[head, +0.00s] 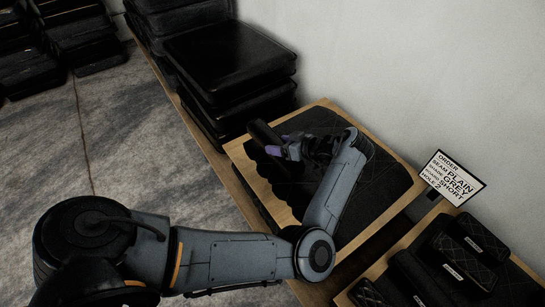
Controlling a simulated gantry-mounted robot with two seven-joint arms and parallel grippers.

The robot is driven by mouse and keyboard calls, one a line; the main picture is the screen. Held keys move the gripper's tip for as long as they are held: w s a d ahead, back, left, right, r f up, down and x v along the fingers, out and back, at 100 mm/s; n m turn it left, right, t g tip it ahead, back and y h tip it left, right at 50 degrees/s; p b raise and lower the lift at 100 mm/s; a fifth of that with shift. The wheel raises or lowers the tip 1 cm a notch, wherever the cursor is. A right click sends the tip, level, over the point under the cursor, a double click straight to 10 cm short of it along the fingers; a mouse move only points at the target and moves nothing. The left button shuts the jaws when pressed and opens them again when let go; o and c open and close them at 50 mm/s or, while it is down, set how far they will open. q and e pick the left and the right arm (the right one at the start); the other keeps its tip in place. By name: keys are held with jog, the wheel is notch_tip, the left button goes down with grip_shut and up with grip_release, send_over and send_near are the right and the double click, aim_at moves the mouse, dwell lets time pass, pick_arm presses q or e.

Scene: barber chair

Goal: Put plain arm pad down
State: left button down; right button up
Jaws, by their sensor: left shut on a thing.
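My left gripper (281,146), with purple fingertips, is over the far left part of a wooden board (414,176) that bears black quilted upholstery (386,190). It is shut on a dark, long arm pad (262,134), which shows just beyond the fingertips. The hand hides part of the pad, and I cannot tell whether the pad touches the board or is a little above it. Its seam is too dark to read. My right gripper is not in view.
An order sign (453,178) reads plain, grey, short, hole 2. A second board (408,243) at lower right holds several dark labelled pads (465,262). Stacked black cushions (228,62) stand behind, against the wall. Open floor (140,125) lies left.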

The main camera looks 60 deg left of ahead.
aim_at(272, 143)
pick_arm(q)
jog(key=x, duration=0.4)
jog(key=shift+a, duration=0.1)
jog(key=shift+f+b, duration=1)
jog(key=shift+f, duration=1)
jog(key=shift+c, duration=0.2)
grip_release()
jog(key=shift+f, duration=0.1)
